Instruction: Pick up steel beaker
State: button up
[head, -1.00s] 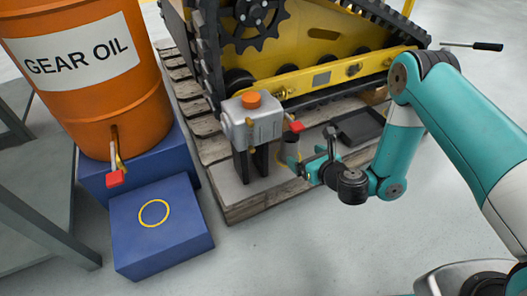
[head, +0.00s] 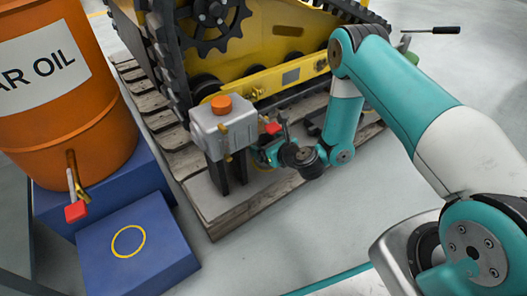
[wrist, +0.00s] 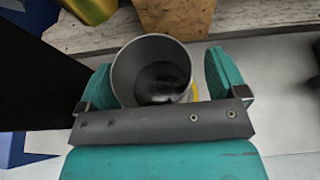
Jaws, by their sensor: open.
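The steel beaker (wrist: 150,65) is a grey open-topped cup with a dark inside. In the wrist view it stands between the two teal fingers of my gripper (wrist: 161,78). The fingers are apart, one on each side of the beaker; the left one looks very near its wall, and I cannot tell whether it touches. In the head view my gripper (head: 264,154) is low beside the grey tank, and the beaker is mostly hidden there.
A grey tank (head: 224,130) with an orange cap and red-handled tap stands close left of my gripper on dark legs. A wooden pallet (head: 222,214) lies below. A blue block (head: 165,258) with a yellow ring and an orange gear oil drum (head: 60,125) stand left.

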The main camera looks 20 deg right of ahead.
jog(key=shift+a, duration=0.2)
jog(key=c, duration=1.2)
jog(key=shift+c, duration=0.2)
jog(key=shift+r, duration=0.1)
